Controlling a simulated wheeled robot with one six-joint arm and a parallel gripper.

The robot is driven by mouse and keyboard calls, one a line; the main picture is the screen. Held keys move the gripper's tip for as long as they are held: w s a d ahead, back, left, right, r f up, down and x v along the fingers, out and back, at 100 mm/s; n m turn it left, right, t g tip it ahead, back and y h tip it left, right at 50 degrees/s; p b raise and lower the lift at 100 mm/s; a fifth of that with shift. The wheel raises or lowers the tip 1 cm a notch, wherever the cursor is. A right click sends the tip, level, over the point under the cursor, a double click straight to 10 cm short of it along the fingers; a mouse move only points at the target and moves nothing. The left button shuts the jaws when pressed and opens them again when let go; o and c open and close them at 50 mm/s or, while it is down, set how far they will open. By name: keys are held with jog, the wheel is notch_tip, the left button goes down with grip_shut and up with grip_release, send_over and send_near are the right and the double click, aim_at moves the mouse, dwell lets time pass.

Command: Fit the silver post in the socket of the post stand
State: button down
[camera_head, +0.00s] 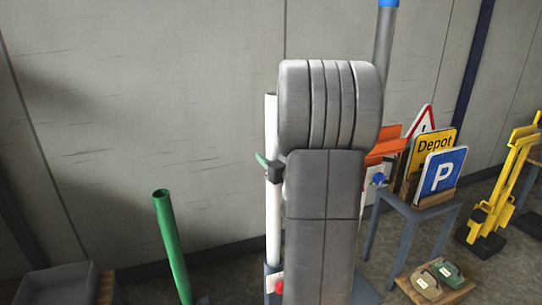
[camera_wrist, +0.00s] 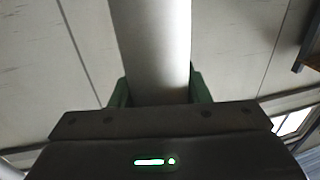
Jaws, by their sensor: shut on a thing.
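The silver post (camera_head: 273,215) stands upright just left of my arm in the head view. It also fills the middle of the wrist view (camera_wrist: 152,50). My gripper (camera_head: 268,165), with green fingertips, is shut on it; the fingers show on both sides of the post in the wrist view (camera_wrist: 158,90). The post's lower end comes down by a red knob (camera_head: 275,285) and a blue-grey base (camera_head: 366,291), which looks like the post stand. My arm hides most of that base. The socket is not visible, so I cannot tell whether the post is in it.
A green tube (camera_head: 171,240) leans at the left beside a grey tray (camera_head: 55,285). A grey post with a blue cap (camera_head: 387,3) rises behind my arm. Signs (camera_head: 440,170) stand on a table at the right, near yellow stands (camera_head: 500,190). A wall is behind.

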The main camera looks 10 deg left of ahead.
notch_tip(320, 180, down, 9)
jog(key=b, duration=0.7)
jog(key=shift+f+b, duration=0.2)
jog(key=shift+b, duration=0.1)
jog(key=shift+f, duration=0.2)
dwell(0.3)
jog(key=c, duration=0.7)
grip_release()
jog(key=p+v, duration=0.1)
jog(key=v, duration=1.3)
jog(key=shift+w, duration=0.1)
